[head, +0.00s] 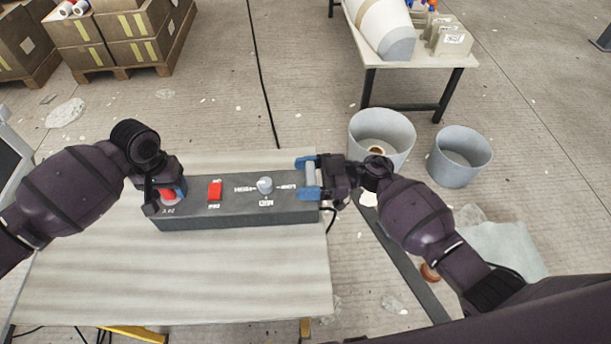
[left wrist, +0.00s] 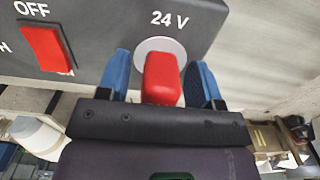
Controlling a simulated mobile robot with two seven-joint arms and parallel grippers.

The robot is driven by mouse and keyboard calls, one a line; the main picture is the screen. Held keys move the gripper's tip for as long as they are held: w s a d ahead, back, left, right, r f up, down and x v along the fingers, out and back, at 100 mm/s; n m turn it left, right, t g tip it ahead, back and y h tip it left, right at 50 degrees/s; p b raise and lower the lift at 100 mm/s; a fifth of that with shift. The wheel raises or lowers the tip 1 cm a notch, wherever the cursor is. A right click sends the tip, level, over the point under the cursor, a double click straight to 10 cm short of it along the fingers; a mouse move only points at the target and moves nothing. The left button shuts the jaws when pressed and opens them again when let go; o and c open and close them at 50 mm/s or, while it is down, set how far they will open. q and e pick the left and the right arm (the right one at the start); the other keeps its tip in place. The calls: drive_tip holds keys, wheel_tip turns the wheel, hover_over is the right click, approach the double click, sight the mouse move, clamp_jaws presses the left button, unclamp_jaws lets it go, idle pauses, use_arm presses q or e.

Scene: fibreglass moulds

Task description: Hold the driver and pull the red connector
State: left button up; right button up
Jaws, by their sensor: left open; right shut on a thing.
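The driver (head: 240,212) is a long dark grey box on the light table, with white lettering, a red switch (head: 215,190) and a grey knob (head: 265,185). The red connector (left wrist: 162,78) sits in a round pale socket marked 24 V; it shows partly at the box's left end in the head view (head: 168,195). My left gripper (head: 172,188) is open, with one blue finger on each side of the connector and small gaps visible in the left wrist view. My right gripper (head: 309,178) is shut on the driver's right end; its exact contact is partly hidden.
The table (head: 180,280) is clear in front of the driver. Two grey buckets (head: 382,135) (head: 460,156) stand on the floor to the right. A second table (head: 420,60) with moulds is behind them. Cardboard boxes (head: 120,35) stand on pallets at back left.

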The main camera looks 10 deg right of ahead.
idle(0.3)
use_arm(q)
clamp_jaws()
drive_tip(key=shift+r, duration=3)
drive_tip(key=shift+r, duration=0.2)
drive_tip(key=shift+r, duration=2.35)
use_arm(e)
drive_tip(key=o, duration=1.6)
